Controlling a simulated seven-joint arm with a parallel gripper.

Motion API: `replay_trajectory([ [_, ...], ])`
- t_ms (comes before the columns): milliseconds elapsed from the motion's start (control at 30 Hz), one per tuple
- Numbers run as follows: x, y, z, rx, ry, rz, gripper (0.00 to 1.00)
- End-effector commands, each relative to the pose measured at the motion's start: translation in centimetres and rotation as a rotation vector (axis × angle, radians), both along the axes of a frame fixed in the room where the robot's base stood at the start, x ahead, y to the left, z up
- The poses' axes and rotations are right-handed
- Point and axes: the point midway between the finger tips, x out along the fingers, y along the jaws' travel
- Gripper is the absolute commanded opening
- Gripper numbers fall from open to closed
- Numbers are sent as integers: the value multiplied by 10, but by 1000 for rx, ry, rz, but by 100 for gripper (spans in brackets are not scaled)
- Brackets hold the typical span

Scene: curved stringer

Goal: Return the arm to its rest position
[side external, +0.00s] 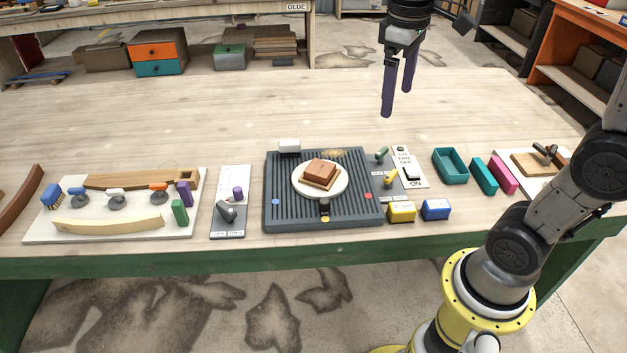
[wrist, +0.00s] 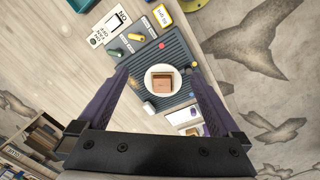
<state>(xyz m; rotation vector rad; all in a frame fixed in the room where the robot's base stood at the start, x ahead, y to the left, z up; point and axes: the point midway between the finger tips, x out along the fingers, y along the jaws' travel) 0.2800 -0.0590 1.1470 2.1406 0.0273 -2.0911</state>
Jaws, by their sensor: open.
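My gripper (side external: 398,95) hangs high above the back of the workbench (side external: 200,105), its two purple fingers pointing down, open and empty. In the wrist view my gripper (wrist: 157,88) shows its fingers spread wide, with the grill-like slatted board seen far below between them. Nothing touches the fingers. No mark of a rest position shows in either view.
A dark slatted board (side external: 290,212) holds a white round plate (side external: 340,190) with brown blocks (side external: 320,174). A white board (side external: 75,233) with curved wooden pieces lies left. A teal tray (side external: 450,166) and coloured blocks stand right.

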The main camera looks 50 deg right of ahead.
Motion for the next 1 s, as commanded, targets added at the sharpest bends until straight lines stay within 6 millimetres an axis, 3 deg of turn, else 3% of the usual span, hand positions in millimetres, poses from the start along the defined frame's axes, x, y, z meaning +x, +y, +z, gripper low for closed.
replay_trajectory([
  [33, -17, 10, 6, 1, -54, 12, 100],
  [167, -55, 30, 6, 13, -180, 25, 100],
  [400, -112, 54, -25, 70, -389, 2, 100],
  [633, -122, 59, -59, 112, -443, -72, 100],
  [1000, -116, 59, -55, 120, -468, -95, 100],
])
